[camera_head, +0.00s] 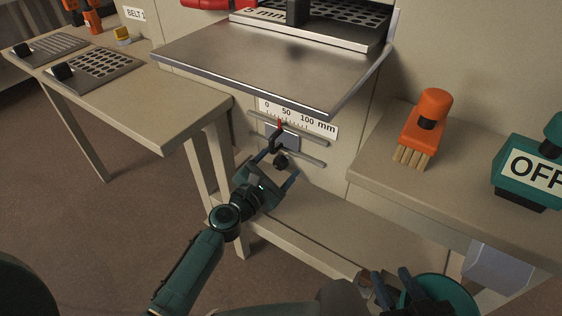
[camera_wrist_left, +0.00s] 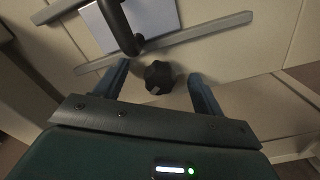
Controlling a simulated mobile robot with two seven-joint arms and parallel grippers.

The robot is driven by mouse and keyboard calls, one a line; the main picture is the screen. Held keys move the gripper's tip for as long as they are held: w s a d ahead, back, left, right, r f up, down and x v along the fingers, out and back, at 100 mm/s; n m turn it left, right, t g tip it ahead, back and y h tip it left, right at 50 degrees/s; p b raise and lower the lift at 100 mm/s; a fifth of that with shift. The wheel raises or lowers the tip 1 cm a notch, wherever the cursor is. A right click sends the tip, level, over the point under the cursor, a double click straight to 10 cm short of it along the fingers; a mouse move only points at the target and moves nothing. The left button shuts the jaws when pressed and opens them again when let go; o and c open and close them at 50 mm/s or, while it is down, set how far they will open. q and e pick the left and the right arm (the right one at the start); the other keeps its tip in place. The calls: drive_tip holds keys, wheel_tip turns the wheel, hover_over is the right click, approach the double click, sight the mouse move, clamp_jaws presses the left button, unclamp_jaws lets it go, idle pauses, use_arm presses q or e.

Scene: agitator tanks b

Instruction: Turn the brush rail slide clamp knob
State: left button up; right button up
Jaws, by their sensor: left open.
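The black clamp knob (camera_head: 281,161) sits below the brush rail slide, a grey plate (camera_head: 291,143) with a dark bar handle (camera_head: 275,139), on two slanted rails. A red pointer (camera_head: 280,125) stands under the mm scale (camera_head: 298,117), near the 50 mark. My left gripper (camera_head: 277,166) is open in front of the knob. In the left wrist view the ribbed knob (camera_wrist_left: 158,76) shows between the two spread fingers, with gaps on both sides. My right gripper (camera_head: 388,288) is low at the bottom right; its jaw state is unclear.
A steel shelf (camera_head: 270,65) overhangs the scale. A bench with an orange brush (camera_head: 422,128) and a teal OFF box (camera_head: 530,170) is at the right. A side table (camera_head: 145,103) with perforated plates is at the left. A lower beige ledge (camera_head: 300,235) runs beneath.

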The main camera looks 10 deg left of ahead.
sight(278, 166)
use_arm(q)
drive_tip(key=shift+v, duration=3)
